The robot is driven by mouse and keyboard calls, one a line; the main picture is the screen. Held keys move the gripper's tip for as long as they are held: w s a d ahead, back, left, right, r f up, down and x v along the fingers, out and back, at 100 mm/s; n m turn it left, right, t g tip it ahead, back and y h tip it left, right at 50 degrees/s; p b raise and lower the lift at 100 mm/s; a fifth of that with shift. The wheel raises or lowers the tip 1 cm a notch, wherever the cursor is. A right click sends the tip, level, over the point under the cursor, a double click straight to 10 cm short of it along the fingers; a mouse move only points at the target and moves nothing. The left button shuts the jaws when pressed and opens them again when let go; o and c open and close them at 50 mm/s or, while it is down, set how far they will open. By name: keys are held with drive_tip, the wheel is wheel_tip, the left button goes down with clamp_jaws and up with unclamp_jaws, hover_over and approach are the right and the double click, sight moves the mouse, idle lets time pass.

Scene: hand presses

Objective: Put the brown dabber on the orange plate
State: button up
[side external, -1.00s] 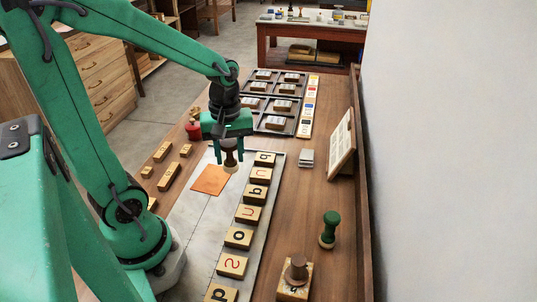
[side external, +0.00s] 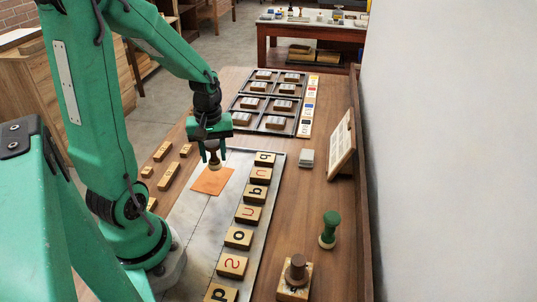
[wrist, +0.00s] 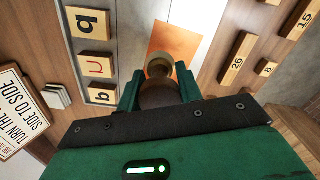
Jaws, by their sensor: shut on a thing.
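My gripper (side external: 213,150) is shut on the brown dabber (side external: 214,158), which hangs upright with its pale pad downward. The dabber also shows in the wrist view (wrist: 158,92), between the green fingers. The orange plate (side external: 212,181) lies flat on the grey metal slab (side external: 200,220). In the side view the dabber is over the far edge of the plate. In the wrist view the plate (wrist: 175,40) shows just beyond the dabber's pad. I cannot tell the exact gap between pad and plate.
A row of letter blocks (side external: 249,214) runs along the slab's right side. Small wooden blocks (side external: 168,173) lie to the left. A green-handled dabber (side external: 329,230) and a stamp block (side external: 295,278) stand at the front right. Black trays (side external: 272,103) sit behind.

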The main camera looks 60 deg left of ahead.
drive_tip(key=shift+s+a+f, duration=0.1)
drive_tip(key=shift+a+f, duration=0.35)
drive_tip(key=shift+a, duration=0.3)
drive_tip(key=shift+a+f, duration=0.4)
drive_tip(key=shift+a, duration=0.3)
drive_tip(key=shift+f, duration=0.15)
drive_tip(key=shift+f, duration=1.85)
drive_tip(key=shift+f, duration=0.15)
drive_tip(key=o, duration=1)
drive_tip(key=shift+o, duration=0.2)
wheel_tip(320, 180, up, 12)
